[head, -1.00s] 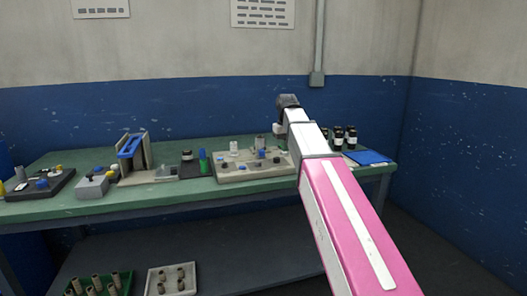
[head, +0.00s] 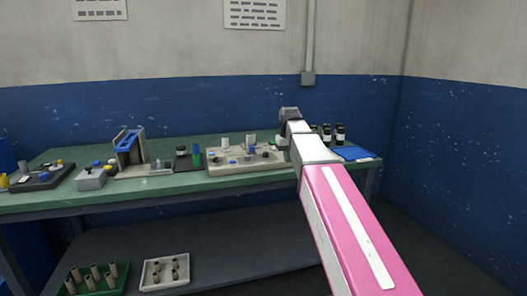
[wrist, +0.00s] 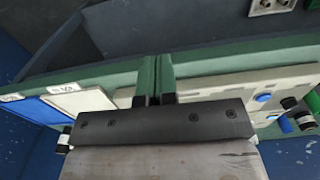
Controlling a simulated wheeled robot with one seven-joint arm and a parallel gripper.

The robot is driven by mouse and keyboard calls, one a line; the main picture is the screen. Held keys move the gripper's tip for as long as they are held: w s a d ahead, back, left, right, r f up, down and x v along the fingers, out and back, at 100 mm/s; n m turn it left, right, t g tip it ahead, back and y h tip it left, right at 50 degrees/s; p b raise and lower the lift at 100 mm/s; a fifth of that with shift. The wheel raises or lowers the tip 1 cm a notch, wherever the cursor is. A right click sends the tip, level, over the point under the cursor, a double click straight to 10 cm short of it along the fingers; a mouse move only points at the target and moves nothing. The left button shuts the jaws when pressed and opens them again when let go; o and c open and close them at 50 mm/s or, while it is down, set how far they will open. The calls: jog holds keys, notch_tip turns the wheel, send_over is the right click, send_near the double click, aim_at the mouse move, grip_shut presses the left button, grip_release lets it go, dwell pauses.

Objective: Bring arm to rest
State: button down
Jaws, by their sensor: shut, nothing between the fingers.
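My arm (head: 345,225), pink and white, reaches out from the lower right in the head view. Its wrist end (head: 290,114) is over the right part of the green workbench (head: 120,195); the fingers are hidden there. In the wrist view my gripper (wrist: 157,62) shows two green-faced fingers side by side, closed together with nothing between them. It is over the bench, apart from the things on it as far as I can see.
A beige board with pegs (head: 218,165) lies below left of the wrist. A blue-framed holder (head: 128,145) is at left. The lower shelf has a green tray (head: 122,286) and a white tray (head: 148,281).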

jog(key=s+d+f+m, duration=0.1)
jog(key=s+d+f, duration=0.2)
jog(key=s+f, duration=0.3)
jog(key=s+d+f+m, duration=0.1)
jog(key=s+d+f, duration=0.2)
jog(key=f, duration=1.4)
jog(key=s+d+f+m, duration=0.1)
jog(key=s+d+f, duration=0.2)
jog(key=s+f, duration=0.8)
jog(key=shift+s+f, duration=0.2)
